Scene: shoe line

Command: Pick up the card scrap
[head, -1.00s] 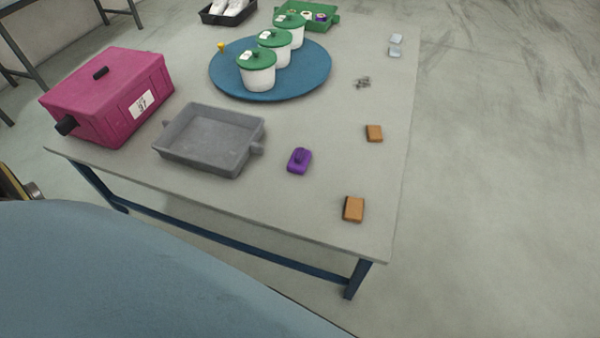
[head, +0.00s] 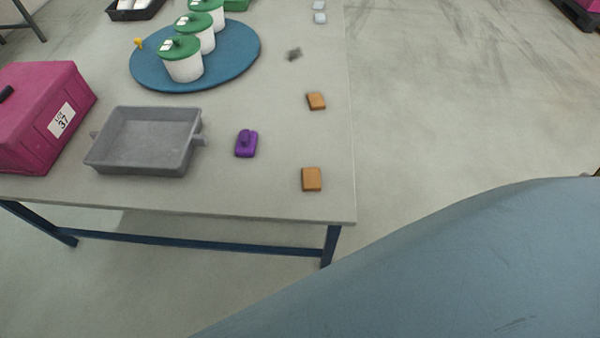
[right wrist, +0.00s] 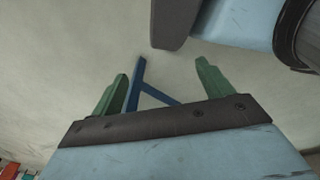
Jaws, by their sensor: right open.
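Two small orange-brown pieces lie apart near the table's right side in the head view: a nearer one (head: 311,179) by the front corner and a farther one (head: 316,101). A small crumpled grey bit (head: 294,54) lies farther back. I cannot tell for sure which of these is the card scrap. My right gripper (right wrist: 160,70) shows in the right wrist view with its two green fingers apart and nothing between them. Floor and a blue table leg show beyond it. It is not over the tabletop. My left gripper is in neither view.
The table (head: 250,195) also bears a purple object (head: 246,143), a grey tray (head: 117,164), a magenta box (head: 45,95) and a blue round board (head: 235,65) with several green-lidded white tubs. Clear floor lies right of the table.

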